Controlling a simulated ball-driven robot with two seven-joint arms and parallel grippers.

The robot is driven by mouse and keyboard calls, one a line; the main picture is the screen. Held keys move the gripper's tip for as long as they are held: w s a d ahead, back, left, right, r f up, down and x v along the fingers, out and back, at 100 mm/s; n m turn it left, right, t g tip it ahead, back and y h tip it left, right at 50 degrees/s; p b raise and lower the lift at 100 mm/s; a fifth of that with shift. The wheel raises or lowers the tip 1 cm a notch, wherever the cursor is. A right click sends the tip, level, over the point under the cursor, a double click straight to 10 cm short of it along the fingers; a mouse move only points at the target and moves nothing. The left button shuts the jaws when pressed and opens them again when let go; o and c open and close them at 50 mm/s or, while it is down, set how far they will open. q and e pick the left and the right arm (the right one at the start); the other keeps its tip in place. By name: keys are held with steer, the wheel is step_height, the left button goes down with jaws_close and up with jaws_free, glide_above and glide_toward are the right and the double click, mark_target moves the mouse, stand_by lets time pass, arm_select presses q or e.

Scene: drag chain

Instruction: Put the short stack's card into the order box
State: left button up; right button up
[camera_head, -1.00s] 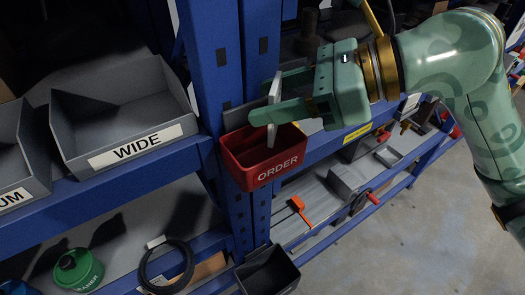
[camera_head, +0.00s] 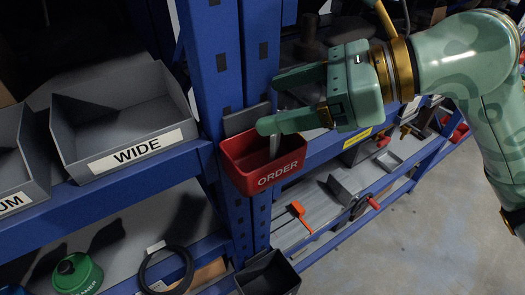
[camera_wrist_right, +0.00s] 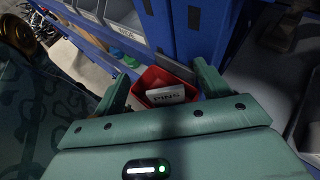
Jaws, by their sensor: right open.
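The red order box (camera_head: 277,172) is fixed at the blue post, with ORDER on its front. A pale card (camera_head: 275,147) shows partly inside it, just below the fingers of my right gripper (camera_head: 268,104). In the right wrist view the card (camera_wrist_right: 166,94) lies within the red box (camera_wrist_right: 150,77) and its text reads PINS. My right gripper is open above the box, its fingers apart and empty. The lower finger hides part of the card and box in the head view. I cannot tell whether the card has come to rest. My left gripper is not in view.
A grey bin (camera_head: 122,120) marked WIDE stands on the shelf at left. A blue post (camera_head: 212,60) rises behind the box. Below are a green container (camera_head: 78,272), a black ring (camera_head: 165,268) and a dark bin (camera_head: 268,273). Floor at right is clear.

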steer(key=b+v, duration=0.1)
steer(key=v, duration=1.4)
steer(key=shift+s+d+b, duration=0.15)
steer(key=shift+s+b, duration=0.1)
steer(key=shift+b, duration=0.15)
steer(key=shift+f, duration=0.15)
